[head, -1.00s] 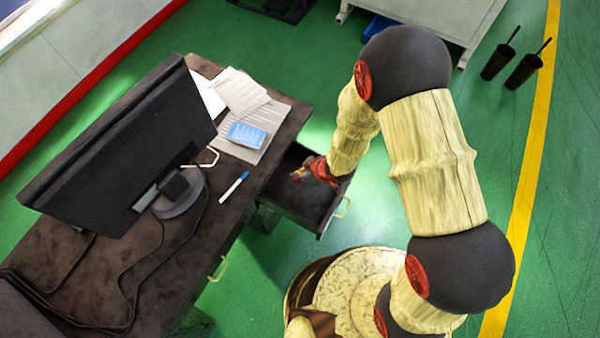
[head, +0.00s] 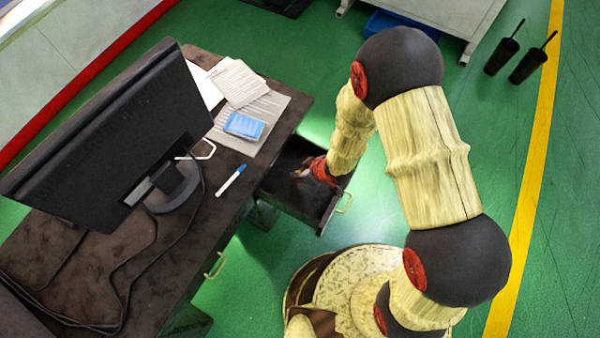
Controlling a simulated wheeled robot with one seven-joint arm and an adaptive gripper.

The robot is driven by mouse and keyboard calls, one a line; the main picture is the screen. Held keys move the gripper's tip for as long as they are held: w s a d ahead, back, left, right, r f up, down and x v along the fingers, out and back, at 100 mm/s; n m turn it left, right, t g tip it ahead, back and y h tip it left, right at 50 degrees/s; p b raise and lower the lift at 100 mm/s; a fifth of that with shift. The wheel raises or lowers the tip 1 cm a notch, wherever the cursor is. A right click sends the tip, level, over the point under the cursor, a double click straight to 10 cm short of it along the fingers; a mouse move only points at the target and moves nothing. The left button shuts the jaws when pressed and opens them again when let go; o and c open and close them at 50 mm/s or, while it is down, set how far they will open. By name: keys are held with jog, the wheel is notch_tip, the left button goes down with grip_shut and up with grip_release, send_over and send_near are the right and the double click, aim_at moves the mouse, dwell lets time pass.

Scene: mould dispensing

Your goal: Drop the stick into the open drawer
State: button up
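The open drawer (head: 315,220) juts out from the right side of the dark desk, with a pale handle on its front. My gripper (head: 304,172) is at the drawer opening, over or just inside it; its height is hard to tell. It is small and partly merged with the dark interior, so its fingers and anything between them cannot be made out. I cannot clearly identify a stick in or under it. A white pen-like stick with a blue end (head: 231,180) lies on the desk top, left of the drawer and apart from my gripper.
A black monitor (head: 110,140) with cables stands on the desk (head: 95,262). Papers (head: 238,83) and a blue packet (head: 244,126) lie near its back edge. A closed drawer's handle (head: 215,265) sticks out at the front.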

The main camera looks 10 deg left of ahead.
jog(key=shift+f, duration=0.15)
jog(key=shift+f+b, duration=0.35)
jog(key=shift+b, duration=0.05)
jog(key=shift+f+b, duration=0.5)
jog(key=shift+f, duration=0.2)
jog(key=o, duration=0.9)
jog(key=v, duration=1.2)
